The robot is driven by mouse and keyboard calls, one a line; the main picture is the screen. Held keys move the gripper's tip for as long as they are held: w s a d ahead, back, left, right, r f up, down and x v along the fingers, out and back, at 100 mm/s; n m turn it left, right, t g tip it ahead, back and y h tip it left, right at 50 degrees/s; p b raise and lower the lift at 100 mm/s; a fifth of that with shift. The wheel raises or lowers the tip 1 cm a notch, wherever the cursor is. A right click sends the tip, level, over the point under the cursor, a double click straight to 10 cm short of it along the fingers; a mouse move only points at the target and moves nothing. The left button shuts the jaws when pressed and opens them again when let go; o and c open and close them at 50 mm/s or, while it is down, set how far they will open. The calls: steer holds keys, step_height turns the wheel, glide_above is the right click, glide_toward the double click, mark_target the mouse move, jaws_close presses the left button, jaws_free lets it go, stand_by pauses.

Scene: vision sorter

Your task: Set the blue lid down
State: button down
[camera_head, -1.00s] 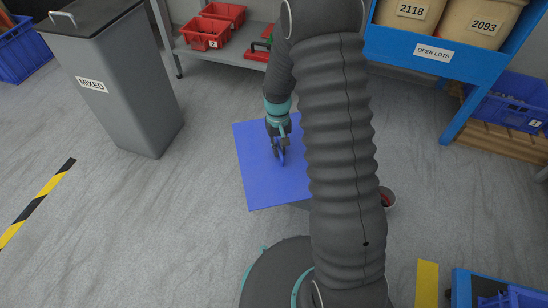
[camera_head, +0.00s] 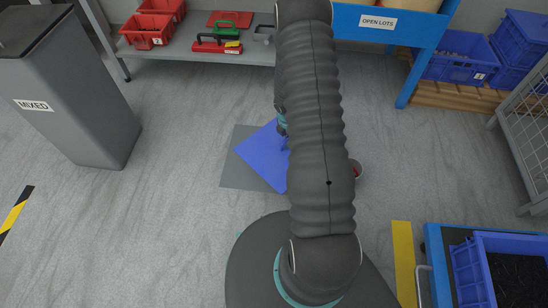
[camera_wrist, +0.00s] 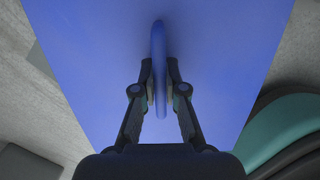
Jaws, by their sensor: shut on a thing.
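The blue lid (camera_head: 262,152) is a flat square panel in front of my base in the head view, partly hidden by my arm. In the wrist view the lid (camera_wrist: 90,60) fills most of the picture, with an upright blue handle (camera_wrist: 159,60) at its middle. My gripper (camera_wrist: 159,85) is shut on this handle, a finger on each side. In the head view my gripper (camera_head: 283,146) is mostly hidden behind my arm. The lid lies at an angle over a flat grey square (camera_head: 236,178); I cannot tell whether they touch.
A grey MIXED bin (camera_head: 75,110) stands at left. A shelf (camera_head: 190,57) with red bins (camera_head: 146,38) and tool trays is at the back. A blue rack (camera_head: 400,25) and blue crates (camera_head: 455,57) are back right. A blue crate (camera_head: 487,290) is front right.

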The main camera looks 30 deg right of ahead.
steer(key=d+f+n, duration=0.1)
steer(key=n, duration=0.2)
steer(key=shift+s+d+f, duration=0.35)
steer(key=shift+s+f, duration=0.05)
steer(key=w+a+f, duration=0.2)
steer(key=a, duration=0.1)
steer(key=w+a+f+b, duration=0.1)
steer(key=w+a+f, duration=0.1)
steer(key=w+a, duration=0.1)
steer(key=w+a+f+b, duration=0.1)
steer(key=w+a+f, duration=0.1)
steer(key=a+f, duration=0.1)
steer(key=shift+w, duration=0.15)
steer(key=shift+d+f+b, duration=0.1)
steer(key=shift+f+b, duration=0.55)
steer(key=shift+f, duration=1.35)
steer(key=shift+f, duration=0.1)
steer(key=c, duration=1.2)
jaws_free()
steer(key=shift+c, duration=0.2)
